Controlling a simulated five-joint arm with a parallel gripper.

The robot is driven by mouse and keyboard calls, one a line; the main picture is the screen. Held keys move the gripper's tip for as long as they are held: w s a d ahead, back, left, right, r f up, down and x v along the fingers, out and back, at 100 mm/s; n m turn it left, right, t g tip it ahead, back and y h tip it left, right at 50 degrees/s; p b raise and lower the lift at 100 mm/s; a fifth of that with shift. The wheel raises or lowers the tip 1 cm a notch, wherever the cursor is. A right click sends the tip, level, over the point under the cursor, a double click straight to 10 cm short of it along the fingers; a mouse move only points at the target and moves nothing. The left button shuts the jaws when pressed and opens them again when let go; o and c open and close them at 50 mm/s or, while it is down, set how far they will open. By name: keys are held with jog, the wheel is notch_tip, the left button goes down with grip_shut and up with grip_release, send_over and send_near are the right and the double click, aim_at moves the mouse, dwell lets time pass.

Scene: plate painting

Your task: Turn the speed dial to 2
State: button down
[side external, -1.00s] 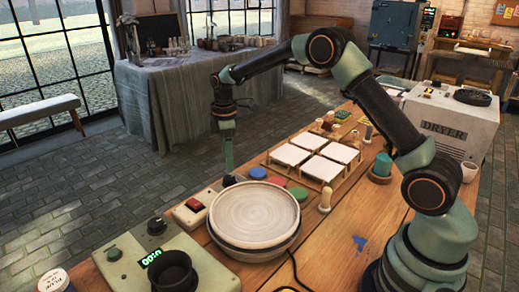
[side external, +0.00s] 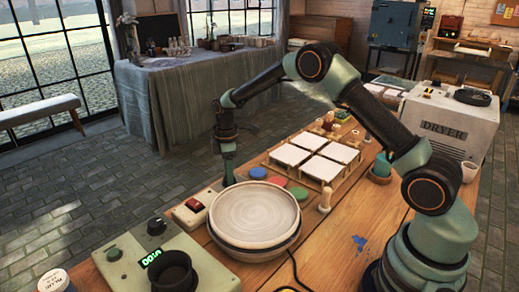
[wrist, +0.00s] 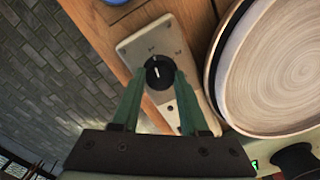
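The speed dial (wrist: 158,72) is a round black knob with a white pointer line on a beige control box (wrist: 133,46). In the wrist view the pointer is directed up and slightly left; the small marks around it are too blurred to read. My gripper (wrist: 160,79) is down at the dial, one green finger on each side of it. I cannot tell if the fingers touch it. In the side view the gripper (side external: 229,180) stands over the far end of the box (side external: 189,212), and the dial is hidden behind it.
A round plate (side external: 254,213) stands close beside the box. A green unit with a lit display (side external: 151,258) and black cup (side external: 174,272) is in front. Blue, red and green discs and a rack of white tiles (side external: 333,151) lie behind the plate.

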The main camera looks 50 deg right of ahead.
jog(key=shift+m, duration=0.4)
jog(key=m, duration=0.4)
jog(key=shift+m, duration=0.4)
jog(key=m, duration=0.6)
jog(key=shift+r, duration=0.1)
dwell(0.3)
jog(key=shift+c, duration=2.1)
grip_release()
notch_tip(320, 180, up, 12)
